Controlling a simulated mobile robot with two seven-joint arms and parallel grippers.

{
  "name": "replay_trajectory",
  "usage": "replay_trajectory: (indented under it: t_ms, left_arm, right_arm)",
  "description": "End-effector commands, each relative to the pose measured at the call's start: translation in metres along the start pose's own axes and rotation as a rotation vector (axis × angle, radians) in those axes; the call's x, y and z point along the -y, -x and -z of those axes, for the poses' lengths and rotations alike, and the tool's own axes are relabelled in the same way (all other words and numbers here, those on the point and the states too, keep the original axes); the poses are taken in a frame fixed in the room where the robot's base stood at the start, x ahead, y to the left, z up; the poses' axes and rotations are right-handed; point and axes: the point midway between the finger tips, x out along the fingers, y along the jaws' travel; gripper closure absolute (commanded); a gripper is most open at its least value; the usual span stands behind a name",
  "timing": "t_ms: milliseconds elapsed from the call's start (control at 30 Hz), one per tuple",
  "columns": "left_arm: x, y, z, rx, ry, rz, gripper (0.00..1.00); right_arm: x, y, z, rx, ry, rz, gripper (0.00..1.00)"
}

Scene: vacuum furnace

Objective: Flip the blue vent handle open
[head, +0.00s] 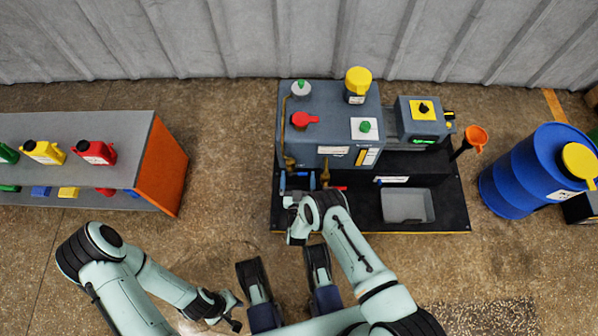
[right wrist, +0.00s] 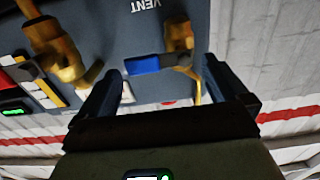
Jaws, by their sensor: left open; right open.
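The blue vent handle (right wrist: 143,65) is a short blue lever with a grey end, lying sideways below the upside-down VENT label (right wrist: 146,5) in the right wrist view. Brass fittings are beside it. My right gripper (right wrist: 163,84) is open, with one finger on each side of the handle; I cannot tell whether either touches it. In the head view my right gripper (head: 297,183) is at the front of the grey furnace unit (head: 330,130), and the handle is small there. My left gripper (head: 237,311) is open and empty, low over the floor, away from the machine.
A red handle (head: 337,188) and brass valve parts are right of my right gripper. A grey tray (head: 407,206) sits on the black base. A blue drum (head: 530,170) stands at right. A shelf (head: 160,165) with coloured jugs stands at left. Floor between shelf and machine is clear.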

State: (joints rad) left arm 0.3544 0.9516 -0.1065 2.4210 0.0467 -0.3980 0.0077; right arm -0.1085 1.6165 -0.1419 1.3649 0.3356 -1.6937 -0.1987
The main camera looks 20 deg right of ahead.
Motion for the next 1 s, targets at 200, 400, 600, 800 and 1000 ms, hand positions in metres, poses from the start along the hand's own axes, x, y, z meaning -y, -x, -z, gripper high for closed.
replay_trajectory:
  t_ms: [200, 400, 600, 800, 1000]
  left_arm:
    - [0.0002, 0.0000, -0.0001, 0.000, 0.000, 0.000, 0.57]
    - [0.0002, 0.0000, -0.0001, 0.000, 0.000, 0.000, 0.57]
    - [0.0002, 0.0000, -0.0001, 0.000, 0.000, 0.000, 0.57]
    - [-0.0011, 0.0012, 0.0013, -0.006, -0.002, -0.002, 0.57]
    - [-0.0058, 0.0051, 0.0064, -0.027, -0.009, -0.012, 0.57]
  right_arm:
    - [0.0006, 0.0011, -0.0001, 0.000, 0.000, 0.000, 0.00]
    - [0.0004, 0.0009, -0.0002, 0.000, 0.000, 0.000, 0.26]
    - [0.0005, 0.0008, -0.0001, 0.000, 0.000, 0.000, 0.51]
    - [0.0009, 0.0007, 0.0009, 0.000, 0.026, 0.001, 0.51]
    - [0.0027, 0.0007, 0.0039, 0.000, 0.119, 0.002, 0.51]
